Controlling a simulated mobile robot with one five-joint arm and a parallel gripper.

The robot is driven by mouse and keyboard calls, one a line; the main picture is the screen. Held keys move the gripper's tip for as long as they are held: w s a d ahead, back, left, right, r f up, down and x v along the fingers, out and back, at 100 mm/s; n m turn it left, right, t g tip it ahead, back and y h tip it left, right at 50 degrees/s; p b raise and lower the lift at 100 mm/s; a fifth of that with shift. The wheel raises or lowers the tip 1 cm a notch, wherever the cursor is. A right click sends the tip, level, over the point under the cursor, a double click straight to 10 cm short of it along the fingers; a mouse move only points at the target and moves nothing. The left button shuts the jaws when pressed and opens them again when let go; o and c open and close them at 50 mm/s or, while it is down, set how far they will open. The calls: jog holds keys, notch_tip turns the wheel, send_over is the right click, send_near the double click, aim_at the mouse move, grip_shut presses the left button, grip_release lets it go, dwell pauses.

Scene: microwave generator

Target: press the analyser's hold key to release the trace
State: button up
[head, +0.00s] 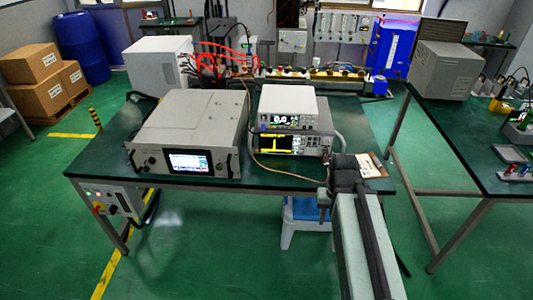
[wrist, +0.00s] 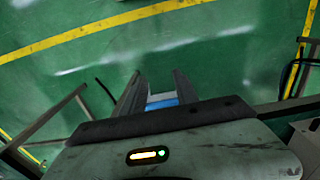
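The analyser (head: 312,144) is the lower box of a stack on the green-topped table (head: 95,160). Its screen (head: 275,145) shows a yellow trace on black, and its keys sit right of the screen, too small to tell apart. The hold key cannot be made out. My gripper (head: 323,203) is at the table's front edge, right of and nearer than the analyser's front, apart from it. In the wrist view my gripper (wrist: 157,78) has its two fingers apart with nothing held; the floor and something blue show between them. The analyser does not show in the wrist view.
A white instrument (head: 290,100) with a lit display stands on the analyser. A large grey unit (head: 190,125) with a screen stands to the left. A cable runs along the table front by the analyser. A clipboard (head: 372,166) lies right of my arm. A blue-topped stool (head: 303,212) stands below.

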grip_shut()
dwell(1.5)
